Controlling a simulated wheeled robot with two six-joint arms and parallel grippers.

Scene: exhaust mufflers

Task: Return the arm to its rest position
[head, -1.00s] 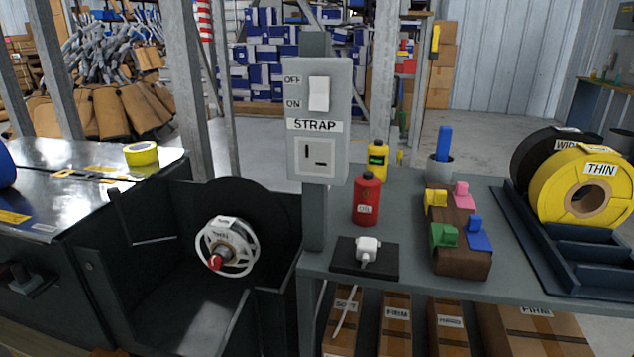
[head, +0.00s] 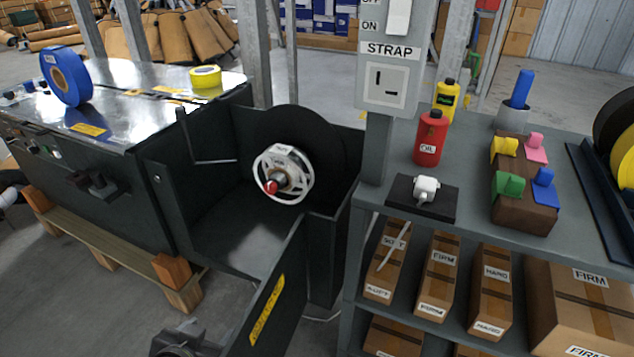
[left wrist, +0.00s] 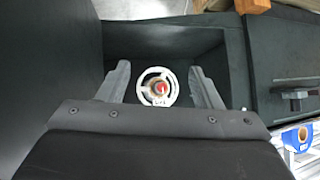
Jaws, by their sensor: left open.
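My left gripper (left wrist: 163,88) shows in the left wrist view with its two grey fingers apart and nothing between them. In the head view this hub (head: 283,174) sits in front of a black disc. A dark mechanical part (head: 182,342) at the bottom edge of the head view looks like the end of my left arm; its fingers cannot be made out there. My right gripper is not in view.
A dark panel with a yellow label (head: 267,311) stands swung out from the compartment. Left is a metal-topped machine with a blue roll (head: 66,77) and a yellow roll (head: 205,77). Right is a grey shelf (head: 470,225) with a red oil bottle (head: 431,139) and boxes below.

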